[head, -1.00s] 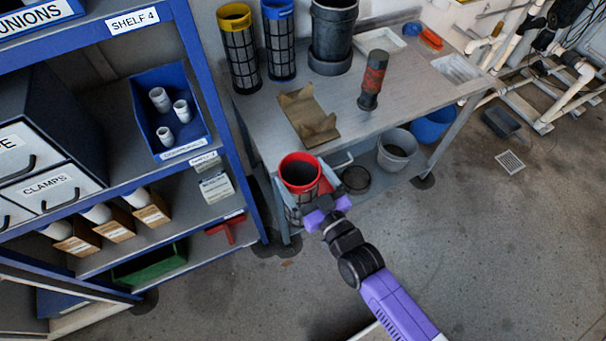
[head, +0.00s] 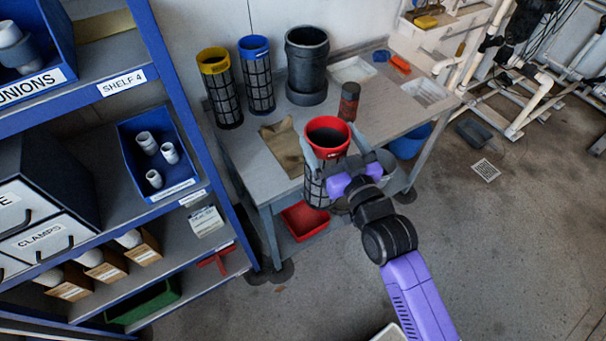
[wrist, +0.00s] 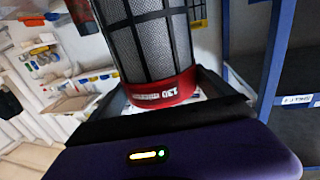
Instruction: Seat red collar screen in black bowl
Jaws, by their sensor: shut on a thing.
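The red collar screen (head: 327,139) is a mesh cylinder with a red ring at its top. My gripper (head: 338,168) is shut on it and holds it upright, in front of the bench's front edge in the head view. In the wrist view the red collar (wrist: 162,92) sits between the dark jaws, with the mesh beyond it. The black bowl (head: 307,62) stands upright at the back of the bench, a tall dark cylinder with a wider base. It is apart from the screen, up and left of it in the picture.
Screens with yellow (head: 213,60) and blue (head: 254,46) collars stand left of the bowl. A blue shelf rack (head: 187,85) is at the left. A red bin (head: 303,220) sits below the bench.

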